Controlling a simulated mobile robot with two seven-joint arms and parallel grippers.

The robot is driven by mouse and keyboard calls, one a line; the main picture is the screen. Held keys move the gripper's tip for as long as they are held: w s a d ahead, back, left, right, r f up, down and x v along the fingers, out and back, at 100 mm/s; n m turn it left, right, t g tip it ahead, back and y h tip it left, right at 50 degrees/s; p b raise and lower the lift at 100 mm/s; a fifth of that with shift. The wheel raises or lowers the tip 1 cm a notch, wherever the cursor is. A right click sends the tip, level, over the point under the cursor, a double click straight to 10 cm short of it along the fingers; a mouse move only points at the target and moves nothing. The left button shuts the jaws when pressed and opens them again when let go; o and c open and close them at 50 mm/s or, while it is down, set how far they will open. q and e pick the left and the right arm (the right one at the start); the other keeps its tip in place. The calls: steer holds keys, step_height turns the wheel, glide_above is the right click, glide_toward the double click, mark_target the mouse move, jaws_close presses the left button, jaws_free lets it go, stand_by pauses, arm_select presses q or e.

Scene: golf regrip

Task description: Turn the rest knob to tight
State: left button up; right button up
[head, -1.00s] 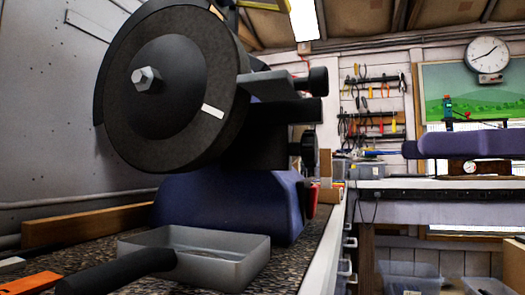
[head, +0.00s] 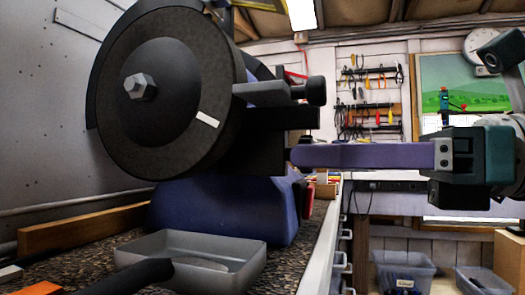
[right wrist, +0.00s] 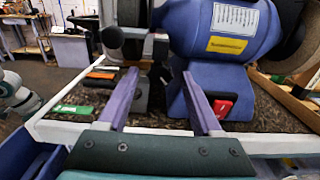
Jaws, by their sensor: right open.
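The bench grinder stands at the left of the head view, with a dark wheel (head: 165,95) and a blue body (head: 225,210). A grey rest bar (head: 260,92) sits beside the wheel, with a black knob (head: 317,90) at its right end. My right gripper (head: 291,156) comes in from the right, its purple fingers pointing at the grinder's lower dark housing, below that knob. A lower dark round part there is hidden behind the fingers. In the right wrist view the fingers (right wrist: 160,74) are apart, with nothing gripped between them. My left gripper is not in view.
A grey tray (head: 190,260) with a black handle lies on the speckled bench in front of the grinder. A red switch (right wrist: 222,107) sits near the right fingertip in the right wrist view. Tools hang on the back wall. Plastic bins (head: 405,272) stand at lower right.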

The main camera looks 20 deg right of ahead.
jaws_close()
stand_by(0.4)
steer(key=m+p, duration=0.6)
steer(key=m, duration=0.2)
steer(key=shift+r+m+p, duration=0.15)
steer(key=shift+m+p, duration=0.15)
stand_by(0.4)
stand_by(0.5)
jaws_free()
